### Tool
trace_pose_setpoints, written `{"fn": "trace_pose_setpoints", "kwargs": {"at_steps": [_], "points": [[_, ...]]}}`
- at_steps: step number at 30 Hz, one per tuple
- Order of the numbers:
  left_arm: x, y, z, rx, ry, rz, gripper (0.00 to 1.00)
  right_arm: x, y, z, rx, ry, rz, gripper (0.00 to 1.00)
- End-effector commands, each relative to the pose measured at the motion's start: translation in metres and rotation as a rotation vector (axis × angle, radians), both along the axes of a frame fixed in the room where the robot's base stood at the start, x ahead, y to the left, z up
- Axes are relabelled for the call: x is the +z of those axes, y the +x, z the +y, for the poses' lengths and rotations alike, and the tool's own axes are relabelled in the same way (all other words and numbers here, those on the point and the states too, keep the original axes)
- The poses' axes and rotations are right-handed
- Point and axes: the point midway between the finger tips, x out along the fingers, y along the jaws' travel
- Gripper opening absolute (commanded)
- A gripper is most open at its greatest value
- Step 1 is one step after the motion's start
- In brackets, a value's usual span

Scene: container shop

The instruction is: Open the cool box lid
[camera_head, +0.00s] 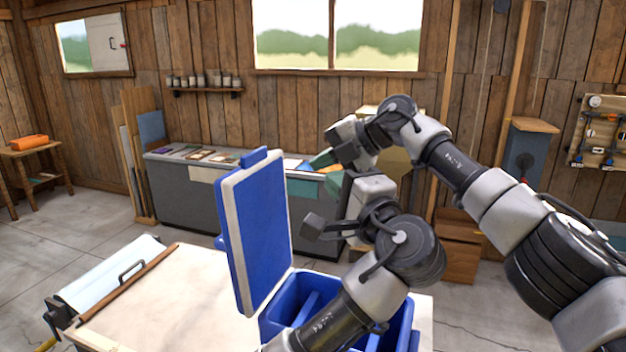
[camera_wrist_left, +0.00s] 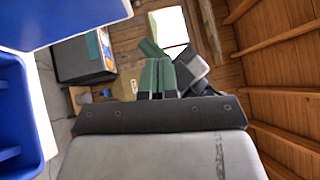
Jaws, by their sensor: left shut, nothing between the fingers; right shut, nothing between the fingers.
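The blue cool box (camera_head: 287,296) stands on the workbench, partly covered by my left arm. Its blue lid (camera_head: 257,232), with a pale inner panel border, stands open and roughly upright on the box's left side. In the left wrist view the lid (camera_wrist_left: 70,18) is at top left and the box (camera_wrist_left: 12,110) at the left edge. My left gripper (camera_wrist_left: 158,72) is shut and empty, with green fingers, above the box and to the right of the lid. My right gripper (camera_head: 322,158) is shut and empty, higher and farther back.
The workbench top (camera_head: 170,308) is clear left of the box, with a roll of sheet (camera_head: 110,272) at its left end. A grey counter (camera_head: 185,190) with flat items stands behind. My two arms lie close together at right.

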Motion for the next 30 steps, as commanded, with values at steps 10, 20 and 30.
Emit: {"fn": "trace_pose_setpoints", "kwargs": {"at_steps": [10, 20, 30], "points": [[-0.033, -0.034, -0.042, 0.011, -0.002, 0.081, 0.00, 0.000, 0.000, 0.000, 0.001, 0.000, 0.000, 0.00], [-0.026, 0.019, -0.012, 0.014, -0.001, 0.080, 0.00, 0.000, 0.000, 0.000, 0.001, 0.000, -0.001, 0.00], [-0.020, 0.056, 0.029, 0.010, -0.002, 0.079, 0.00, 0.000, 0.000, 0.000, 0.000, 0.000, 0.000, 0.00]]}}
